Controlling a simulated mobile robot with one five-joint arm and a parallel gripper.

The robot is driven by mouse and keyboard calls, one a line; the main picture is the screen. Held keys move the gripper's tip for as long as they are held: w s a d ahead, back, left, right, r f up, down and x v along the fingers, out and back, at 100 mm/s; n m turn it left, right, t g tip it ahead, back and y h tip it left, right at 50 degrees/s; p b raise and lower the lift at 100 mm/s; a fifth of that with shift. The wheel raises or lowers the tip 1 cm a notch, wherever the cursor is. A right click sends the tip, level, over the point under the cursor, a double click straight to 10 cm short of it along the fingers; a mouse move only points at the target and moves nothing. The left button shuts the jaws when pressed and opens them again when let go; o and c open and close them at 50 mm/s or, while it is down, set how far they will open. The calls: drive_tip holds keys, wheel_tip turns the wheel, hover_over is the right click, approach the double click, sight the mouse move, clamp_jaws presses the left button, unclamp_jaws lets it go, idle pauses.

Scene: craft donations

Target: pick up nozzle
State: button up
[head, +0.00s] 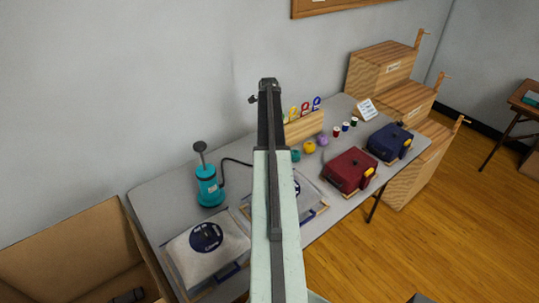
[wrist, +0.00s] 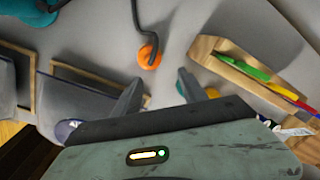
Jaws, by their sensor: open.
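In the head view, the hose (head: 238,161) runs from a teal pump (head: 209,187) and passes behind my arm, which hides the nozzle.
Beside my gripper is a wooden rack (head: 303,126) with coloured pieces, also in the wrist view (wrist: 225,65). Yarn-like balls (head: 309,147) stand nearby. Flat frames stand at the front left.

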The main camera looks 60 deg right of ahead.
drive_tip(key=f+n+h+b, duration=0.1)
drive_tip(key=f+n+b, duration=0.3)
drive_tip(key=n, duration=0.1)
drive_tip(key=a+f+n+h+b, duration=0.1)
drive_tip(key=f+n+b, duration=0.3)
drive_tip(key=n+b, duration=0.1)
drive_tip(key=f+n+t+h+b, duration=0.1)
drive_tip(key=f+n+b, duration=0.3)
drive_tip(key=n, duration=0.3)
drive_tip(key=shift+s+a+f+b, duration=0.15)
drive_tip(key=shift+b, duration=0.35)
drive_tip(key=shift+r, duration=0.2)
drive_tip(key=shift+c, duration=0.7)
clamp_jaws()
